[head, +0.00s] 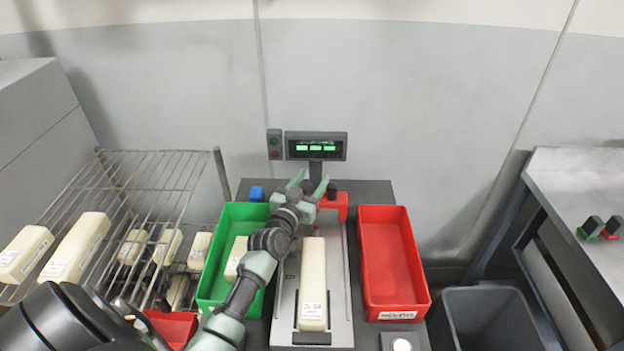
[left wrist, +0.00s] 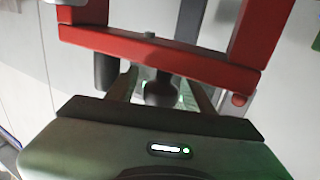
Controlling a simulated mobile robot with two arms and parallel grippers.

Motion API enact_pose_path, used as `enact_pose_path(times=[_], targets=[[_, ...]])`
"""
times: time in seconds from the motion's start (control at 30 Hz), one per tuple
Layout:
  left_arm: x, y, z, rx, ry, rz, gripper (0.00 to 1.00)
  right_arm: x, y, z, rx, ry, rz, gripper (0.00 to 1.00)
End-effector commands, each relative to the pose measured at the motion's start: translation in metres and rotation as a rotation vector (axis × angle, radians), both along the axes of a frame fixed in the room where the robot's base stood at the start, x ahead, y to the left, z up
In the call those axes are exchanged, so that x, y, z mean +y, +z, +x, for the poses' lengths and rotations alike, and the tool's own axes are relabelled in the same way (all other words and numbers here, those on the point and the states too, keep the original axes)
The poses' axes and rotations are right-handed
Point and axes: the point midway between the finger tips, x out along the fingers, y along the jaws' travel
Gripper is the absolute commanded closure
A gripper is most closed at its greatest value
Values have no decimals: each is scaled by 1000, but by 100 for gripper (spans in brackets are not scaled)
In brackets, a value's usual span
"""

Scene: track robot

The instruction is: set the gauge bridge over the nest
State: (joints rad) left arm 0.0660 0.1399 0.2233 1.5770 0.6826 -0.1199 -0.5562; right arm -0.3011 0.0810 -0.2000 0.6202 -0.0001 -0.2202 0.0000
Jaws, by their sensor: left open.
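The red gauge bridge (head: 341,205) stands at the far end of the grey nest plate (head: 343,310), partly hidden by my left gripper. In the left wrist view its red crossbar (left wrist: 190,62) and legs fill the top. A long cream block with a label (head: 313,270) lies along the nest. My left gripper (head: 310,184) is open at the bridge's left part. In the left wrist view, a dark rounded knob (left wrist: 161,92) shows between its fingers; I cannot tell whether they touch it. My right gripper is not in view.
A green bin (head: 213,270) holding a cream block is left of the nest; an empty red bin (head: 390,260) is right. A display (head: 316,146) stands behind. A wire rack (head: 150,170) with cream blocks is at left, a grey bin (head: 490,318) at lower right.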

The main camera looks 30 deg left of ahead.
Motion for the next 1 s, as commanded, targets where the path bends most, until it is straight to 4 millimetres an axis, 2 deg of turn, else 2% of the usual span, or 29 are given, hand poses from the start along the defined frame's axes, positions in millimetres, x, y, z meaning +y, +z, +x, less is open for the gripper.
enact_pose_path(times=[0.27, 0.47, 1.0], targets=[[0, 0, 2, -1, 0, 1, 48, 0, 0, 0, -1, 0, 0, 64], [0, 0, 2, 0, 0, 1, 100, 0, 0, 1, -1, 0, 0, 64], [0, 0, 2, 0, 0, 1, 100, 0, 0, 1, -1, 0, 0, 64]])
